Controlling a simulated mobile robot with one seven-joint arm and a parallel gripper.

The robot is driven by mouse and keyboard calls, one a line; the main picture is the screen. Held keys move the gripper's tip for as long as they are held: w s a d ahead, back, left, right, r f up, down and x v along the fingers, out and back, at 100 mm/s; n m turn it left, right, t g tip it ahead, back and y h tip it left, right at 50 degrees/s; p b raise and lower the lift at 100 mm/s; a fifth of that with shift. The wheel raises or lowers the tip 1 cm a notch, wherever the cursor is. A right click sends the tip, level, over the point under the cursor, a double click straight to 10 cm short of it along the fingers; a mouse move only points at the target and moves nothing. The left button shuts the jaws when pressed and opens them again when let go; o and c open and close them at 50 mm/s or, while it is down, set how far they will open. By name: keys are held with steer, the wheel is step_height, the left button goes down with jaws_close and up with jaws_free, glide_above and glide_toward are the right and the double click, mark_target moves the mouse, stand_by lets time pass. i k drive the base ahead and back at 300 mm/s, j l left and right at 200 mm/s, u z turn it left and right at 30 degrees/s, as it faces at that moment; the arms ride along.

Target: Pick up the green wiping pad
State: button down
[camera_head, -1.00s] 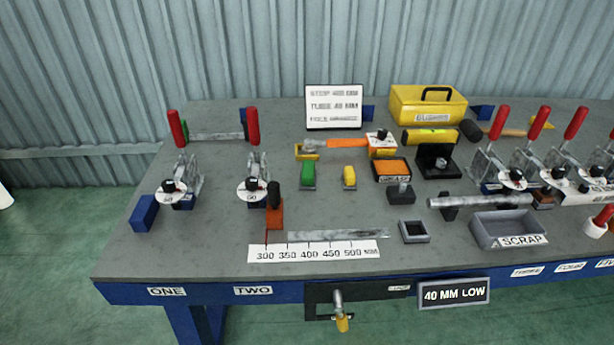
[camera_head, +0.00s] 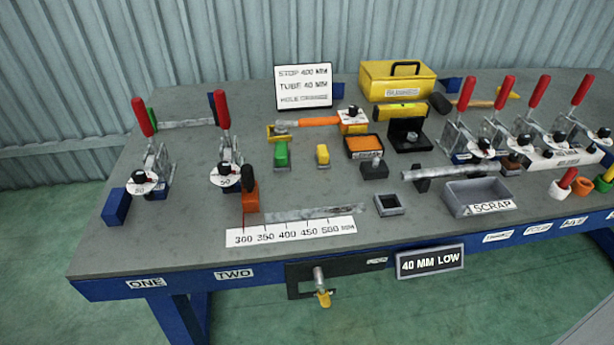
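A small green block (camera_head: 281,152) on a grey base, which looks like the green wiping pad, sits near the middle of the grey bench top (camera_head: 190,243). A similar yellow block (camera_head: 322,154) stands to its right. A yellow tray with an orange-handled tool (camera_head: 318,122) lies just behind it. My gripper is not in view, and nothing touches the green block.
Red-handled clamps stand left (camera_head: 224,152) and right (camera_head: 498,105). A ruler strip (camera_head: 290,232), grey scrap bin (camera_head: 476,196), small open square box (camera_head: 389,205) and yellow toolbox (camera_head: 398,82) also stand here.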

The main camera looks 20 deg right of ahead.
mark_target(281, 160)
steer(key=l+z, duration=0.1)
steer(key=l, duration=0.7)
steer(key=i+l, duration=0.25)
steer(key=l, duration=0.2)
steer(key=i+l, duration=0.15)
steer(key=i, duration=0.25)
steer(key=i+l, duration=0.1)
steer(key=i, duration=0.25)
steer(key=l+z, duration=0.05)
